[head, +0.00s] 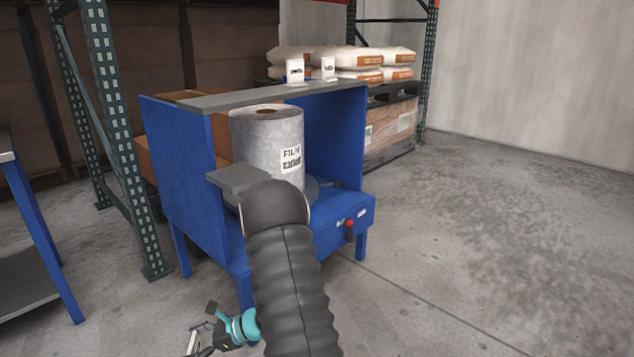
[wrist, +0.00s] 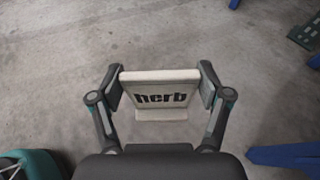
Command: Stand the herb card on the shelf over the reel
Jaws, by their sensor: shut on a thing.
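The herb card (wrist: 160,78) is a pale card with a small foot and black lettering "herb", seen in the wrist view. My gripper (wrist: 162,88) is shut on it, one finger at each side edge, above bare floor. In the head view my gripper (head: 199,338) is low at the bottom left, below and in front of the blue stand; the card is too small to make out there. The grey shelf (head: 215,101) spans the top of the stand, over the grey film reel (head: 262,140). My arm hides part of the stand's front.
Two white cards (head: 295,71) (head: 328,68) stand on the shelf's right part; its left part is bare. A small grey plate (head: 240,177) juts out before the reel. A rack upright (head: 115,130) and a blue-legged table (head: 40,235) are left. Floor is clear to the right.

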